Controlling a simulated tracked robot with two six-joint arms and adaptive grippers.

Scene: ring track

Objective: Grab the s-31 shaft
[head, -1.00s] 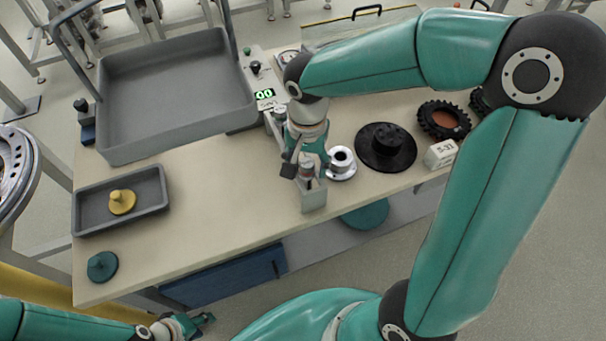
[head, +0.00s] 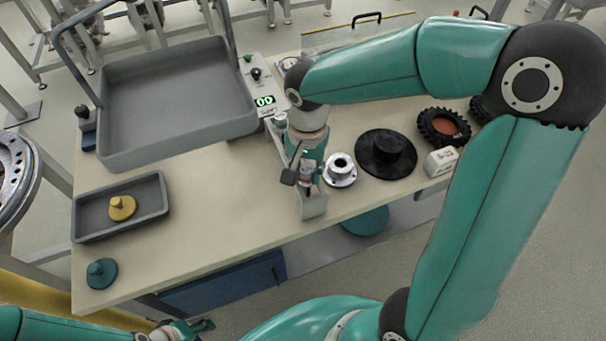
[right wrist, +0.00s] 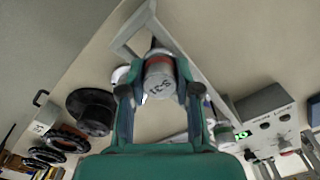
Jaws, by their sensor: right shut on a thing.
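The s-31 shaft (right wrist: 158,82) shows end-on in the right wrist view as a grey cylinder with a red band and a dark, upside-down "S-31" on its end. My right gripper (right wrist: 160,92) is shut on it, one finger on each side. In the head view my right gripper (head: 306,174) points down at the table's front edge. It is just above a light grey bracket (head: 314,207), and the fingers hide most of the shaft there. I cannot tell whether the shaft touches the bracket. My left gripper (head: 190,328) is at the bottom edge, small and partly cut off.
On the table (head: 215,215), a silver flanged hub (head: 340,171) stands close right of the gripper, then a black disc (head: 386,153), a white labelled block (head: 441,161) and a black ring (head: 443,126). A large grey tray (head: 175,100) and a small tray (head: 150,212) lie left.

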